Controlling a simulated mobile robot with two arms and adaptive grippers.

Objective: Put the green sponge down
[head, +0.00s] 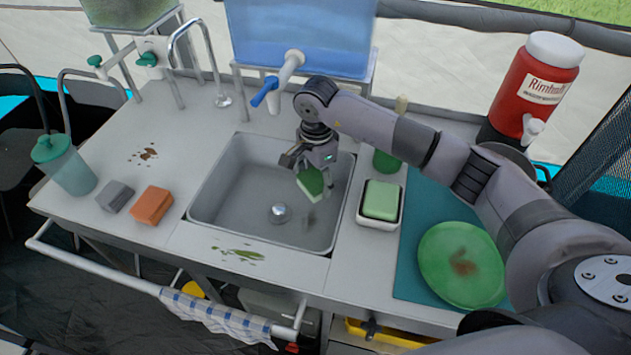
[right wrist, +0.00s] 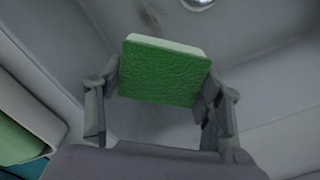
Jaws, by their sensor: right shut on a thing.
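The green sponge (head: 311,182) is held in my right gripper (head: 307,167) above the grey sink basin (head: 233,195). In the right wrist view, the sponge (right wrist: 165,74) sits between the two fingers of my right gripper (right wrist: 160,88), its rough dark green face toward the camera and a pale edge along the top. The sponge looks tilted. A dark patch, like a shadow, shows on the sink's right inner side below it. My left gripper is not in view.
Right of the sink stands a white dish (head: 376,224) with a light green block (head: 381,199). A green plate (head: 460,280) with a brown stain lies on a teal mat (head: 414,205). Orange (head: 152,205) and grey (head: 115,196) blocks lie left. A tap (head: 217,80) stands behind the sink.

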